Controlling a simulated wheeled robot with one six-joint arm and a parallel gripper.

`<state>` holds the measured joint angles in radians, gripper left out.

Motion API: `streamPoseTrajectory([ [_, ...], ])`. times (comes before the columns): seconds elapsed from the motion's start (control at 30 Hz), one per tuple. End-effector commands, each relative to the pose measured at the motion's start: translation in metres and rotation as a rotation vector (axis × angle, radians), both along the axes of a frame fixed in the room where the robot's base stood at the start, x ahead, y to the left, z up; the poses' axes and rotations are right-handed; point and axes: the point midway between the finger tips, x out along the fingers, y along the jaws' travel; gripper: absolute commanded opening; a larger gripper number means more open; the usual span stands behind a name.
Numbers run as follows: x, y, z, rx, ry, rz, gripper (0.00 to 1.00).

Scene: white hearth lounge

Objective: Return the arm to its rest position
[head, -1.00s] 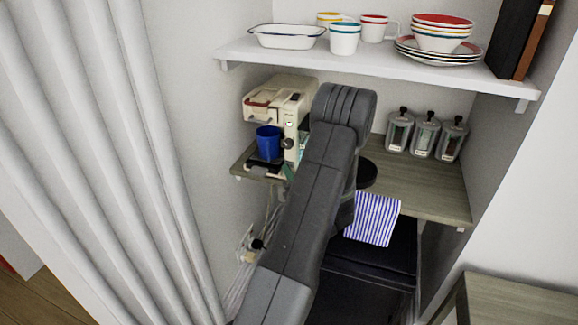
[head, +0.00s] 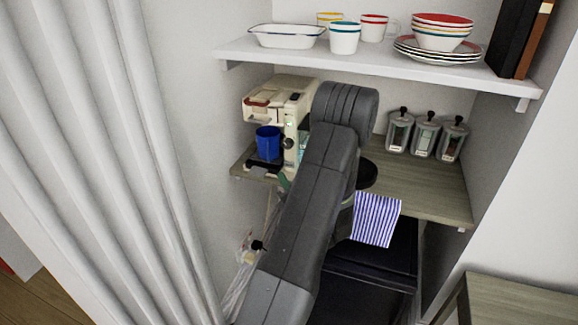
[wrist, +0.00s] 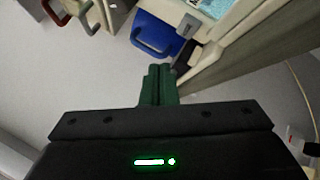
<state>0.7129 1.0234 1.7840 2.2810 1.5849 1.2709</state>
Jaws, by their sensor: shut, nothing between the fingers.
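My gripper (wrist: 158,84) shows in the wrist view with its two green fingers pressed together and nothing between them. In the head view my dark arm rises through the middle and mostly hides the gripper. A cream coffee machine (head: 277,97) stands on the lower wooden shelf, left of the arm. A blue mug (head: 268,143) stands in the machine's bay. The mug also shows in the wrist view (wrist: 153,32), just beyond the fingertips; I cannot tell the exact gap.
A white upper shelf (head: 370,62) holds a dish, cups, bowls and plates. The lower shelf (head: 425,190) carries 3 jars (head: 425,134) at right. A striped cloth (head: 376,219) hangs below it. A wall is close at left, with a white curtain (head: 90,150).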

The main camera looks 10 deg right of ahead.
Motion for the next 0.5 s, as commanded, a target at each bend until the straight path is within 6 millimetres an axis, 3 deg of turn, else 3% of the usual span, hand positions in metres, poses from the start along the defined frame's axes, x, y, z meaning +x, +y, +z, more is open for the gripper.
streamPoseTrajectory([
  [0.37,-0.003,0.003,0.003,0.002,0.004,0.0,0.0],
  [0.5,-0.021,0.014,-0.003,0.002,0.002,-0.001,0.0],
])
